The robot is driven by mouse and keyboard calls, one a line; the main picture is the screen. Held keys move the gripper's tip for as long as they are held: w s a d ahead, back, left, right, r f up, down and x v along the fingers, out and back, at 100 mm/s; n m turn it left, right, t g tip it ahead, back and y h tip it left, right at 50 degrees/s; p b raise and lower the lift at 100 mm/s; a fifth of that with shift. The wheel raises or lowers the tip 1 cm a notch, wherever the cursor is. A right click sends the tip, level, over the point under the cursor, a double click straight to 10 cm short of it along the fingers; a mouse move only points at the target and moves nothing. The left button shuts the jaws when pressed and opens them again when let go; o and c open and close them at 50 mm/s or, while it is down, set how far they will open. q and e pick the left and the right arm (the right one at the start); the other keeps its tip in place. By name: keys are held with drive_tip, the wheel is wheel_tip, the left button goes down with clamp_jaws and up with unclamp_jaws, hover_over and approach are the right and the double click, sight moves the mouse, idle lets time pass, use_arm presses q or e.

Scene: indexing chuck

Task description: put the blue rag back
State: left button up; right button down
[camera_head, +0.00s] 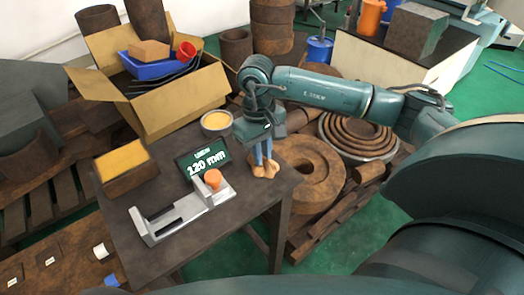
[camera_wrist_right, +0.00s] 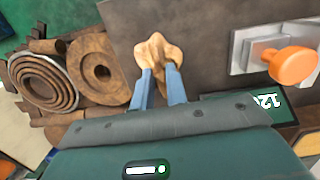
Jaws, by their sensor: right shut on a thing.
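My left gripper is not in view.
On the table are a grey vise-like fixture with an orange knob (camera_head: 212,179), a 120 mm display (camera_head: 203,158), a yellow-topped box (camera_head: 123,163) and a bowl (camera_head: 216,121). An open cardboard box (camera_head: 170,105) stands behind. The table's front right is bare.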

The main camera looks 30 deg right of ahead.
drive_tip(key=shift+f, duration=0.15)
drive_tip(key=c, duration=1.4)
unclamp_jaws()
